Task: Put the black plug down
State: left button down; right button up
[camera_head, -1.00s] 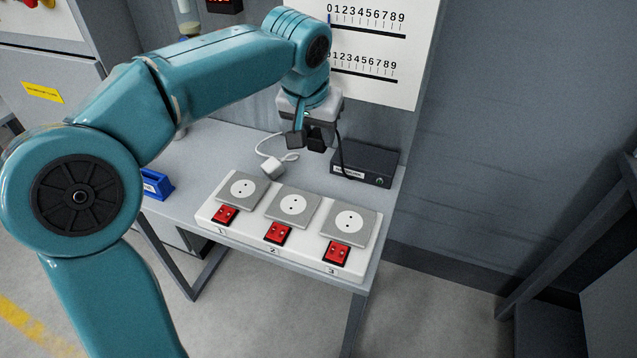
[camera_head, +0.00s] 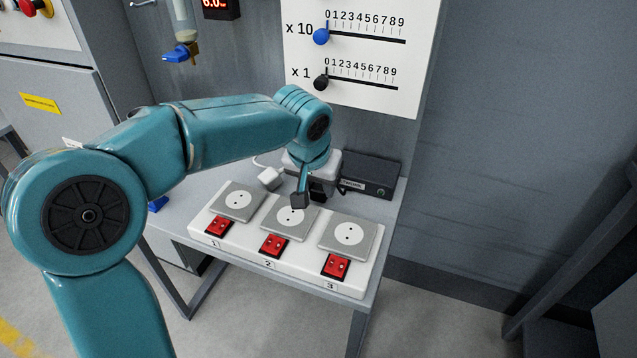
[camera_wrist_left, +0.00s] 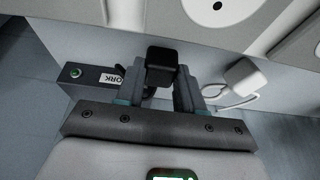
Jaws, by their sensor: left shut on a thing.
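My left gripper (camera_head: 309,195) is low over the back of the table, just behind the middle socket (camera_head: 290,218). It is shut on the black plug (camera_wrist_left: 161,66), which sits between the two fingers in the left wrist view. In the head view a finger and the wrist hide most of the plug. I cannot tell whether the plug touches the table. My right gripper is not in view.
A white plug (camera_head: 270,178) on a cord lies left of the gripper. A dark box (camera_head: 371,176) stands right of it. The white socket strip (camera_head: 290,270), with three sockets and red switches, lies in front. A slider panel (camera_head: 365,58) hangs behind.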

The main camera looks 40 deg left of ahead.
pick_arm(q)
jog(key=shift+f+b, duration=0.3)
jog(key=shift+f, duration=0.25)
jog(key=c, duration=0.7)
grip_release()
jog(key=shift+r, duration=0.1)
jog(key=shift+r, duration=0.1)
jog(key=p+v, duration=0.4)
jog(key=v, duration=0.9)
jog(key=shift+w, duration=0.15)
